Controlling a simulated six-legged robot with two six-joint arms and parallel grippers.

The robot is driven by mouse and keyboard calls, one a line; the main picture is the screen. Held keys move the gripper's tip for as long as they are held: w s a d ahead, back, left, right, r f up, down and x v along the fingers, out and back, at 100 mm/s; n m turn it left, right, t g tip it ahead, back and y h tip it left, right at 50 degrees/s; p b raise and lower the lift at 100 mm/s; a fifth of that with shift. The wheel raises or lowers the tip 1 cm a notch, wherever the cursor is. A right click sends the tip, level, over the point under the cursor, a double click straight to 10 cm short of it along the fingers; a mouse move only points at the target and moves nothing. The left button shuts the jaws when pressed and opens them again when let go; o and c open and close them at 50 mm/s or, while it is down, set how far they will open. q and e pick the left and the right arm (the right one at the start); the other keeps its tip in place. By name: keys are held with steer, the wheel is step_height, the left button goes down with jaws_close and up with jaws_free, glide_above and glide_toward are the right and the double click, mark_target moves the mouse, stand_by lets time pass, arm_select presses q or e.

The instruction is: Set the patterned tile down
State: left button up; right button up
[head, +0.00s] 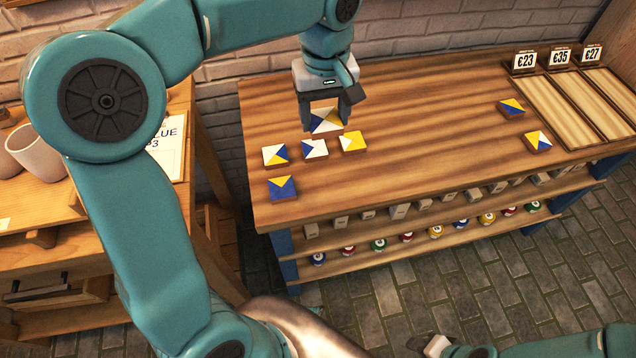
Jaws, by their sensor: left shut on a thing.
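My left gripper (328,112) is shut on a patterned tile (325,124) with blue, white and yellow triangles, over the wooden table (420,110). I cannot tell whether this tile touches the table. Just in front of it lie three tiles in a row: a left one (275,155), a middle one (314,149) and a yellow and white one (352,142). A blue and yellow tile (282,188) lies in front of the left one.
Two more tiles, one at the back (511,108) and one nearer (537,141), lie at the table's right. Beyond them are wooden trays (547,107) with price signs (524,61). The table's middle is clear.

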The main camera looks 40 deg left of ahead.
arm_select(q)
steer(key=b, duration=0.1)
glide_above(323, 185)
step_height(323, 185, down, 15)
steer(key=shift+w+r, duration=0.1)
steer(key=shift+w, duration=0.05)
step_height(323, 185, down, 4)
steer(key=shift+f+b, duration=0.1)
steer(key=shift+b, duration=0.25)
steer(key=shift+f, duration=0.25)
steer(key=shift+r, duration=0.1)
steer(key=shift+f, duration=0.25)
steer(key=o, duration=1.1)
steer(key=shift+o, duration=0.2)
steer(key=shift+r, duration=0.1)
steer(key=shift+r, duration=0.1)
